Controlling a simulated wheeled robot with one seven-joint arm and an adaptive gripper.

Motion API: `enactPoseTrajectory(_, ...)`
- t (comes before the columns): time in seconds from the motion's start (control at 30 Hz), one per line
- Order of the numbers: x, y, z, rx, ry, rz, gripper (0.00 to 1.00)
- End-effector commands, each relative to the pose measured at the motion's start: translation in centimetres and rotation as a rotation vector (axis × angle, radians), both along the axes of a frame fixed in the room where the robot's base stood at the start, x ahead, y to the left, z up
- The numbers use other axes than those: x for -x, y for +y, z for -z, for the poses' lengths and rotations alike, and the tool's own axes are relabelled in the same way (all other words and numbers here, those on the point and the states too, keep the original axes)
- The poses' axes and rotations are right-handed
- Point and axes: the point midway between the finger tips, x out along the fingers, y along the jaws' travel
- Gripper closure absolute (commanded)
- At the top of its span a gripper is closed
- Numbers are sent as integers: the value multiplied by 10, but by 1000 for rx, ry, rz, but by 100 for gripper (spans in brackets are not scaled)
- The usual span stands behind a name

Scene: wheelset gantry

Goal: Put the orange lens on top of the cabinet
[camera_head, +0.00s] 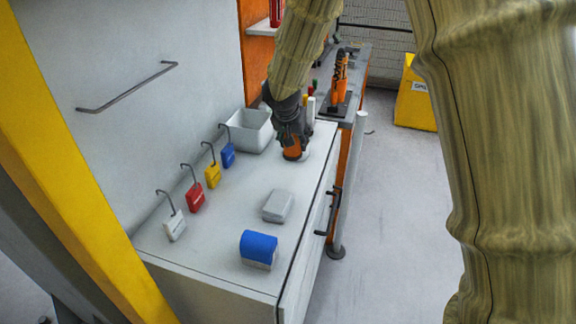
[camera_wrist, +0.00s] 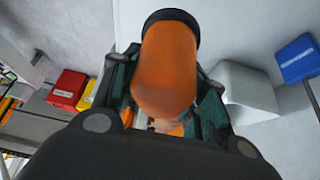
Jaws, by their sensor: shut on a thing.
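The orange lens (camera_wrist: 167,65) is a cylinder with a black rim, held between the green-padded fingers of my gripper (camera_wrist: 165,105) in the wrist view. In the head view its orange part (camera_head: 292,153) shows just below my gripper (camera_head: 293,143), over the far right part of the white cabinet top (camera_head: 215,235). I cannot tell whether the lens touches the surface. My gripper is shut on it and points down.
A white bin (camera_head: 247,131) stands left of my gripper. Blue (camera_head: 228,155), yellow (camera_head: 213,174), red (camera_head: 195,197) and white (camera_head: 175,226) padlocks line the left side. A grey box (camera_head: 278,206) and a blue-topped box (camera_head: 259,249) lie nearer.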

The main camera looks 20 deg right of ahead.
Motion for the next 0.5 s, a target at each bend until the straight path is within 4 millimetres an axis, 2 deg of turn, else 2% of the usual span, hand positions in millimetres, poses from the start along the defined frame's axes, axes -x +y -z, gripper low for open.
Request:
enactPoseTrajectory(0.13,3,3,23,3,1,-5,82)
enactPoseTrajectory(0.3,-5,3,49,2,6,-4,82)
enactPoseTrajectory(0.5,-8,2,68,2,11,-4,82)
